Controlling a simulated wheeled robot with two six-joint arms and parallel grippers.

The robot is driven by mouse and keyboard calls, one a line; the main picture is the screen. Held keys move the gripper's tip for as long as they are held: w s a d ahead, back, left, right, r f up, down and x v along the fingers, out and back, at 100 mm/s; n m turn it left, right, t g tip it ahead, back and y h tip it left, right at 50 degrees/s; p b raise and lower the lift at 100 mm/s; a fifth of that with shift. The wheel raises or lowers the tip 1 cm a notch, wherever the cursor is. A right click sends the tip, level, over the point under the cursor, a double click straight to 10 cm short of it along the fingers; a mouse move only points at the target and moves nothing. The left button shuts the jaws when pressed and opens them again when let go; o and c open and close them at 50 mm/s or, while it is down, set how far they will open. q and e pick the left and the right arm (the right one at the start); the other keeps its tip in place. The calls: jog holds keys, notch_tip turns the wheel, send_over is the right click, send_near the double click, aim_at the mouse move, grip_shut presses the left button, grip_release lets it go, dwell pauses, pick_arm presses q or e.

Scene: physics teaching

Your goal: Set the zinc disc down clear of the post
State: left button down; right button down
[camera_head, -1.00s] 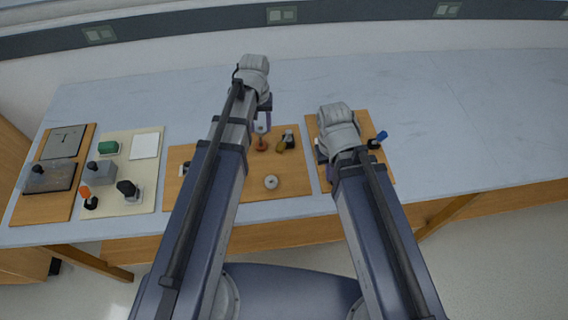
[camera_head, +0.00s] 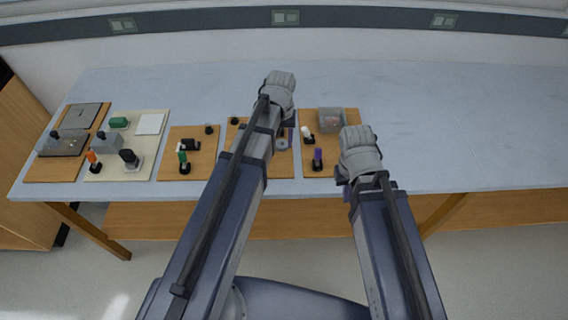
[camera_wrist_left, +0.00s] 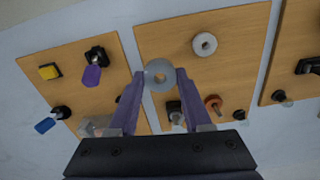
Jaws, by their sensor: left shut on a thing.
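In the head view, the disc (camera_head: 282,143) shows beside my left gripper (camera_head: 288,136). A pale ring (camera_wrist_left: 204,44) lies on the same board, apart from the held disc. I cannot tell which part is the post. My right gripper (camera_head: 346,191) hangs by the table's front edge, its jaws hidden.
The board to the left (camera_head: 205,166) carries a green-handled switch (camera_head: 183,158). The table (camera_head: 450,140) is bare at right.

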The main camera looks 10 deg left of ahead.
pick_arm(q)
jog(key=b, duration=0.5)
send_over(282, 164)
notch_tip(282, 164, down, 5)
jog(key=shift+f, duration=0.2)
notch_tip(282, 164, down, 4)
jog(key=b, duration=0.3)
jog(key=shift+r, duration=0.15)
jog(key=shift+b, duration=0.4)
jog(key=shift+c, duration=1.7)
grip_release()
notch_tip(282, 164, up, 12)
jog(key=p, duration=1.3)
jog(key=s+d+m+y, duration=0.1)
jog(key=s+d+m, duration=0.4)
jog(key=s+d, duration=0.5)
jog(key=s, duration=0.4)
jog(key=shift+d+m+b, duration=0.25)
jog(key=shift+m+b, duration=0.1)
jog(key=shift+m, duration=0.05)
